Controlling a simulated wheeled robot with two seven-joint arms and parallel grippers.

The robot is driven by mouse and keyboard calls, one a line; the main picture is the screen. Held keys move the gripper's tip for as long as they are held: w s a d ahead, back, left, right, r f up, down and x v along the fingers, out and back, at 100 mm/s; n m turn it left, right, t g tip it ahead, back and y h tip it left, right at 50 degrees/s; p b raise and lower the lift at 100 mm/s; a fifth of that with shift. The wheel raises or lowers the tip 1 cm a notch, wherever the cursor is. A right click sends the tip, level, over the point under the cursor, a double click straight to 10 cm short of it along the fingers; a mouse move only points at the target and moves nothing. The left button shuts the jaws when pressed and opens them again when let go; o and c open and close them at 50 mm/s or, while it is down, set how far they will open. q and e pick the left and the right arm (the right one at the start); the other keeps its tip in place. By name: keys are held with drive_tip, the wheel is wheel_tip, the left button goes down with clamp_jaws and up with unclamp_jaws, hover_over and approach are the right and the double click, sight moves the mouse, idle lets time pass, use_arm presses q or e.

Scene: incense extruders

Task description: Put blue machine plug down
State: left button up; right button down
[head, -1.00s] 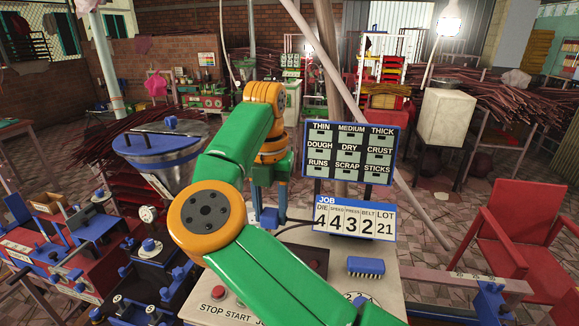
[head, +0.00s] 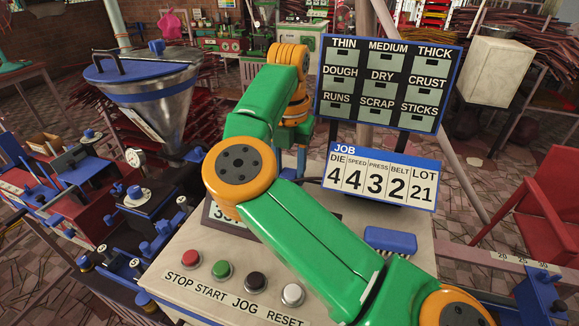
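My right arm, green with orange joints, reaches from the lower right across the control panel. Its wrist bends down behind the panel, left of the job sign. My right gripper is at or below that wrist, mostly hidden by my arm, so its fingers cannot be made out. I cannot clearly identify the blue machine plug; the spot below the wrist is largely covered. A dark cable shows beside my arm there. My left gripper is not in view.
The beige panel (head: 190,240) carries several push buttons and a blue brush-like block (head: 390,240). The job sign (head: 381,176) and thin/medium/thick board (head: 388,82) stand behind. A metal hopper (head: 150,95) is left, a red chair (head: 540,215) right.

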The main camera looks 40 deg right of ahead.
sight(289, 172)
drive_tip(key=shift+a+f, duration=0.15)
drive_tip(key=shift+f, duration=0.2)
drive_tip(key=shift+c, duration=2.2)
unclamp_jaws()
drive_tip(key=shift+r, duration=0.25)
wheel_tip(289, 172, up, 8)
drive_tip(key=shift+f+p, duration=0.25)
drive_tip(key=shift+p, duration=0.55)
wheel_tip(289, 172, up, 5)
drive_tip(key=p, duration=0.2)
drive_tip(key=shift+r+p, duration=0.15)
drive_tip(key=shift+p, duration=0.25)
